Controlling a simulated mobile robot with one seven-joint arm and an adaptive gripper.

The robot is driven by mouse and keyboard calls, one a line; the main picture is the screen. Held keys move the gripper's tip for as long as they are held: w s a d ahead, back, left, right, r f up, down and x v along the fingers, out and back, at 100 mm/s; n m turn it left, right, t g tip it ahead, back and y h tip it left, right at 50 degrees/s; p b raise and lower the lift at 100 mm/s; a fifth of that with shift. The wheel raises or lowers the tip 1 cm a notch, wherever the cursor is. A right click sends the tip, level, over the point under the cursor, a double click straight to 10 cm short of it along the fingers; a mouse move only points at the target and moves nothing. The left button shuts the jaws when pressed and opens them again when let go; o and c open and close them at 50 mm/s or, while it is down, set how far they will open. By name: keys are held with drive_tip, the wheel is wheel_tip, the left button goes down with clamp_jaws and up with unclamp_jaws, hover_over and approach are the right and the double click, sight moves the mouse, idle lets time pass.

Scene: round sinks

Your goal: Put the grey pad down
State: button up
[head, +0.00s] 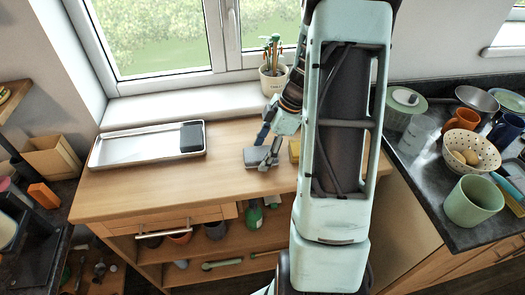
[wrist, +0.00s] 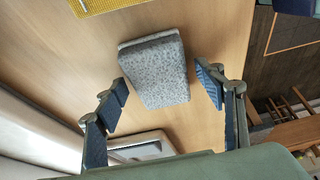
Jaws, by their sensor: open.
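The grey pad (head: 255,156) lies on the wooden worktop (head: 225,185) left of my arm in the head view. In the wrist view the grey pad (wrist: 155,72) is a speckled block with its lower part between my fingertips. My gripper (wrist: 164,92) is open, with a blue-padded finger on each side of the pad and a visible gap on both sides. In the head view my gripper (head: 265,150) is low over the worktop at the pad, and part of it is hidden by my arm.
A metal tray (head: 135,150) with a dark block (head: 192,137) stands left on the worktop. A yellow thing (head: 294,150) lies right of the pad, partly behind my arm. A potted plant (head: 272,80) stands behind. Bare wood lies between tray and pad.

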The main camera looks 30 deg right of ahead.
drive_tip(key=shift+r+p, duration=0.2)
drive_tip(key=shift+p, duration=0.1)
drive_tip(key=shift+r+p, duration=0.15)
drive_tip(key=shift+p, duration=0.3)
drive_tip(key=shift+d+r, duration=0.25)
drive_tip(key=b+v, duration=0.2)
drive_tip(key=v, duration=0.7)
drive_tip(key=shift+s+r, duration=0.35)
drive_tip(key=shift+r, duration=0.05)
